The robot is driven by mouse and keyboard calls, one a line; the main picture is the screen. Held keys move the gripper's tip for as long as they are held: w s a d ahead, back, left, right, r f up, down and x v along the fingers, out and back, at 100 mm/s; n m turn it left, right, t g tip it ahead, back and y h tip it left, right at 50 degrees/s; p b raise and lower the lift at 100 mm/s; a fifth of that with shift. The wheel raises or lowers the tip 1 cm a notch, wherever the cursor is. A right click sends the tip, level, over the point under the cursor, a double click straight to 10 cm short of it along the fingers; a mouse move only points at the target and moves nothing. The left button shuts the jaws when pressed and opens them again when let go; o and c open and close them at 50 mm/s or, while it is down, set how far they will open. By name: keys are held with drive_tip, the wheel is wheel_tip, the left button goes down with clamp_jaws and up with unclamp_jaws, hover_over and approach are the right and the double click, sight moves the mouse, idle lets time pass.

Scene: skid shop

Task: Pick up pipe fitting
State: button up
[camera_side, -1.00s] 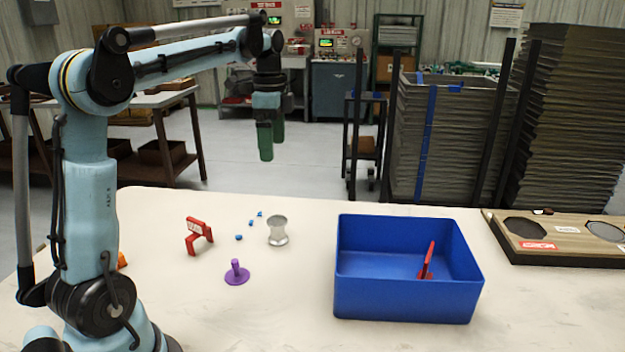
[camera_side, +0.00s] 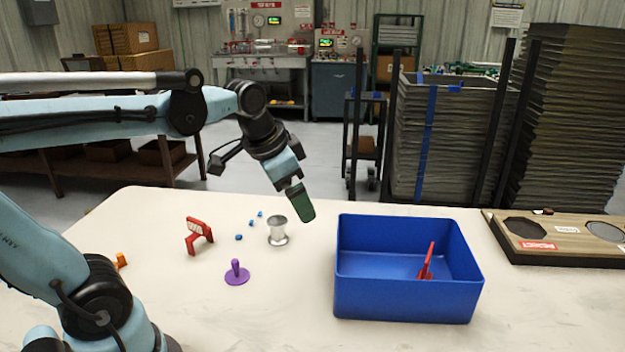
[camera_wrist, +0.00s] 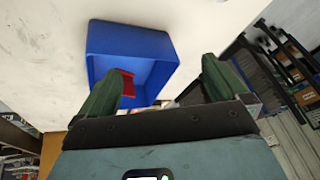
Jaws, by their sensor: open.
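A silver, spool-shaped metal piece (camera_side: 277,231), which looks like the pipe fitting, stands upright on the pale table in the side view. It does not show clearly in the wrist view. My gripper (camera_side: 303,208), with green fingers, is in the air above and to the right of it in the picture, tilted toward the blue bin (camera_side: 408,296). In the wrist view, the fingers of my gripper (camera_wrist: 158,78) are spread apart with nothing held between them. The wrist view also shows the bin (camera_wrist: 132,40) beyond the fingers.
A red piece (camera_side: 427,262) is inside the bin. A red bracket (camera_side: 198,235), a purple peg with a round base (camera_side: 236,273), several small blue bits (camera_side: 239,237) and an orange piece (camera_side: 121,261) lie on the table. A wooden board (camera_side: 560,237) is at the right.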

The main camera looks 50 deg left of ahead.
drive_tip(key=s+d+f+n, duration=0.1)
drive_tip(key=s+d+f+t, duration=0.1)
drive_tip(key=d+f, duration=0.1)
drive_tip(key=s+d+f+n+t, duration=0.1)
drive_tip(key=f, duration=0.1)
drive_tip(key=shift+s+d+f+n+h, duration=0.15)
drive_tip(key=shift+s+d+n+h, duration=0.05)
drive_tip(key=shift+s+n+h, duration=0.1)
drive_tip(key=shift+c, duration=0.2)
drive_tip(key=shift+s+d+f, duration=0.15)
drive_tip(key=shift+f, duration=0.05)
drive_tip(key=c, duration=0.3)
